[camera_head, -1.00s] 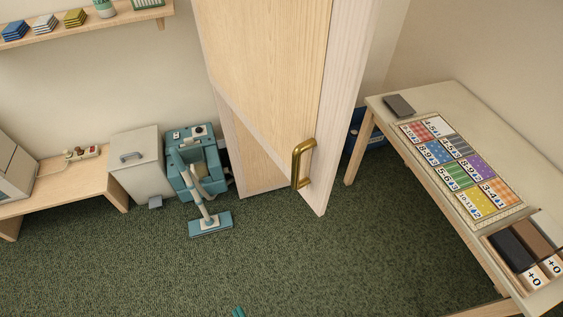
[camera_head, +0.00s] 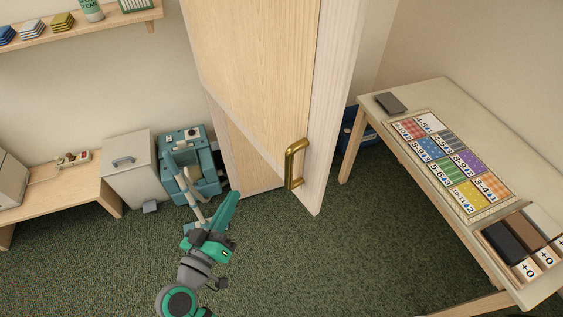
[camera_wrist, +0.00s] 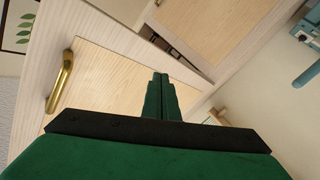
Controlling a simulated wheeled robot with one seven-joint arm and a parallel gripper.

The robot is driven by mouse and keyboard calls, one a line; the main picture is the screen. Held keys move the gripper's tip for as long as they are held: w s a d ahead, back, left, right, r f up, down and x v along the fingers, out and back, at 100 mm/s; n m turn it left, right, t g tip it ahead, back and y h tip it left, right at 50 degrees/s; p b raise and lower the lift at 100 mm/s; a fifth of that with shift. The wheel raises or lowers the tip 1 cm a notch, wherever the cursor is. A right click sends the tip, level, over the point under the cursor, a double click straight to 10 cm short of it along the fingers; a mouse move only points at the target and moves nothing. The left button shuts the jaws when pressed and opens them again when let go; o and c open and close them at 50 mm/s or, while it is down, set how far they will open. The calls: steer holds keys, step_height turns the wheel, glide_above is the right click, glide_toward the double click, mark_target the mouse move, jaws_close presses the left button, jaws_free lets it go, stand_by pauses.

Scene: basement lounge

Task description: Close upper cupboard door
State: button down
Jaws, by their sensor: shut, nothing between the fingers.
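The upper cupboard door (camera_head: 250,70) is pale wood with a lighter frame and stands open, swung out into the room. Its brass handle (camera_head: 295,164) is near the lower free corner. In the wrist view the door panel (camera_wrist: 110,70) is ahead, with the handle (camera_wrist: 61,82) at the left. My gripper (camera_head: 230,200) is green, left of the handle and apart from it in the head view. Its fingers (camera_wrist: 160,82) are together and empty. Below, part of a lower wooden panel (camera_head: 240,150) shows behind the door.
A table (camera_head: 395,145) with patterned cards stands at the right. A teal cleaning machine (camera_head: 190,155), a grey bin (camera_head: 130,170) and a low bench (camera_head: 70,200) stand at the left. A wall shelf (camera_head: 110,22) is above them. Green carpet is open in front of the door.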

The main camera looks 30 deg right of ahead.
steer(key=s+a+r+m+g+h, duration=0.2)
steer(key=s+r+m+g+h, duration=0.3)
steer(key=r+m+g, duration=0.65)
steer(key=d+r+m+t+y, duration=0.1)
steer(key=d, duration=1.3)
steer(key=shift+s+r, duration=0.2)
steer(key=shift+r, duration=0.1)
